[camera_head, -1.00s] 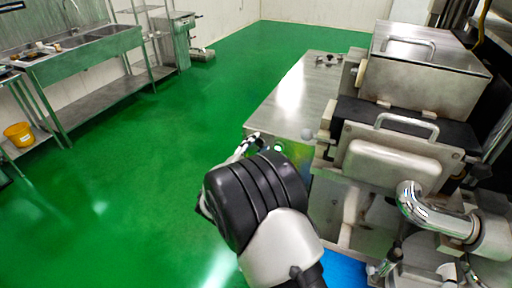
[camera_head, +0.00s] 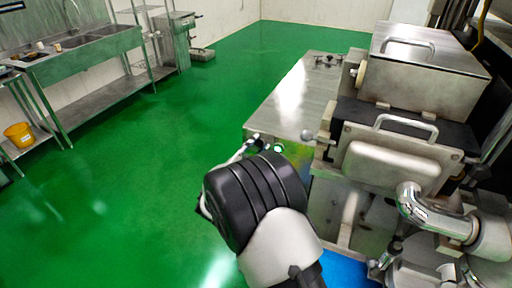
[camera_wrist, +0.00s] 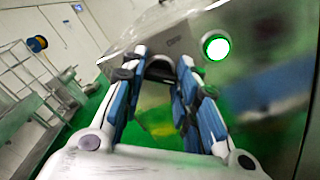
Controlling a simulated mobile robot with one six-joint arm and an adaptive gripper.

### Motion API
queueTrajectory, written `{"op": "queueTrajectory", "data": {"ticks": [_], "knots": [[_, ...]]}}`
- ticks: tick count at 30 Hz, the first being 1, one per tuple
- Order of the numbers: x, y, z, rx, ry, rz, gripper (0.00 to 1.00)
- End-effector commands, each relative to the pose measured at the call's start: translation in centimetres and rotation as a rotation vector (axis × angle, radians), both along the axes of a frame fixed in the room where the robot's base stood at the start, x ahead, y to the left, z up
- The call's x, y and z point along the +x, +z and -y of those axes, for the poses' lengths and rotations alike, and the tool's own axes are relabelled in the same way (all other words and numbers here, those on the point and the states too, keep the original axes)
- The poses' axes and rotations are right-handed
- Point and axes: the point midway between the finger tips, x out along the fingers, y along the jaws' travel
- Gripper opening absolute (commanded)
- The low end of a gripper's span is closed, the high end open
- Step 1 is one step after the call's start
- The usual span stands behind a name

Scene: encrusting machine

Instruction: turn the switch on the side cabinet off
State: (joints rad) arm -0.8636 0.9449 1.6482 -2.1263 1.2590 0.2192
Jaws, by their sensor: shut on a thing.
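The side cabinet (camera_head: 292,95) is a long steel box with a shiny flat top beside the machine. Its steel face also shows in the wrist view (camera_wrist: 180,28). A round green-lit button (camera_wrist: 215,47) sits on that face, right of my fingers, and its green glow shows in the head view (camera_head: 279,149). The dark switch (camera_wrist: 159,68) lies between my fingertips, left of and below the lit button. My gripper (camera_wrist: 160,64) is shut on it with blue-padded fingers on both sides. The switch's exact angle is hard to tell. In the head view, my wrist hides most of the gripper.
The steel machine (camera_head: 395,150) with handled lids stands right of the cabinet, with a curved metal pipe (camera_head: 425,210) in front. A steel sink bench (camera_head: 85,60) and a yellow bucket (camera_head: 19,135) are at the left. The green floor (camera_head: 130,190) between is clear.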

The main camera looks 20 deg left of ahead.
Motion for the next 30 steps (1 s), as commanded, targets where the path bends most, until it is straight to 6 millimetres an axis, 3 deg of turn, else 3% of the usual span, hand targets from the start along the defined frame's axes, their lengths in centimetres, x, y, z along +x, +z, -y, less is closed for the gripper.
{"op": "queueTrajectory", "data": {"ticks": [30], "knots": [[0.00, 0.18, -0.06, -0.955, 0.000, -0.075, 0.04]]}}
